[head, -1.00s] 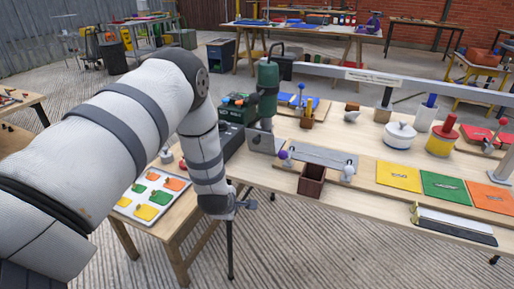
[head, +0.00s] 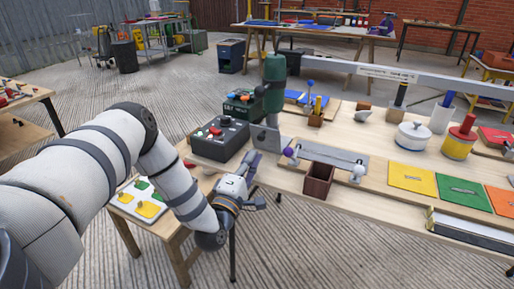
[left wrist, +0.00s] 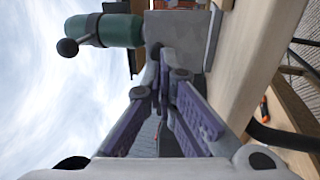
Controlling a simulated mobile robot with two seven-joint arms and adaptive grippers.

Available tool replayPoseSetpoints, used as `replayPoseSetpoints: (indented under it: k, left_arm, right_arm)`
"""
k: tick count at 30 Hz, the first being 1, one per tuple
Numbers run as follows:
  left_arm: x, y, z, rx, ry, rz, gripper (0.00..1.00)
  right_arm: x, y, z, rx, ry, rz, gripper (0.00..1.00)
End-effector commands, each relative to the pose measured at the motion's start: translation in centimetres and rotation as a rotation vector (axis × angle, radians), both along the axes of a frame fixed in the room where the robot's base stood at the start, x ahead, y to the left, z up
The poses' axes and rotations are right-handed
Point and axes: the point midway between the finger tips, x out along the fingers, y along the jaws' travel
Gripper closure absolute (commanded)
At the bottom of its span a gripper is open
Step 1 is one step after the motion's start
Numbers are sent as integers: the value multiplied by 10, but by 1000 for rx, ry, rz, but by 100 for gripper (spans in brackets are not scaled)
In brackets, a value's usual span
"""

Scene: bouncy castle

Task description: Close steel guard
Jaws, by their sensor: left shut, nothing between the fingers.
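The steel guard, which I take to be the grey metal plate (head: 267,138), stands upright at the foot of a green machine column (head: 275,82) on the long wooden table. My left gripper (head: 253,158) is just in front of and below the plate, at the table's near left edge. It is shut and empty. In the left wrist view, its purple-padded fingers (left wrist: 166,62) meet at the lower edge of the grey plate (left wrist: 180,28). I cannot tell whether they touch it. The green column (left wrist: 118,30) with a black knob shows beside the plate. My right gripper is not in view.
A dark control box (head: 219,138) with buttons is left of the plate. A brown open box (head: 318,182) and a grey strip with a purple knob (head: 289,152) are to the right. Coloured panels (head: 411,178) lie farther right. A side table with a picture board (head: 150,205) is below.

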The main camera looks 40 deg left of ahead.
Motion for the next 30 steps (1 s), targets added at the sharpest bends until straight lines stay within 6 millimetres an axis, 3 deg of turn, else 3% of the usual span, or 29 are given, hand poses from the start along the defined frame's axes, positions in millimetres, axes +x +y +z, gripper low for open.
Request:
replayPoseSetpoints:
  k: [3,9,20,30]
  left_arm:
    - [20,6,5,1,-2,0,100]
    - [39,12,9,0,1,-1,100]
    - [41,13,10,-1,2,-1,100]
    - [59,17,31,0,1,0,100]
  right_arm:
    - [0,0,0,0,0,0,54]
    - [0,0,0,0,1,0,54]
    - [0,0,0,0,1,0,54]
    - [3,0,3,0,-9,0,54]
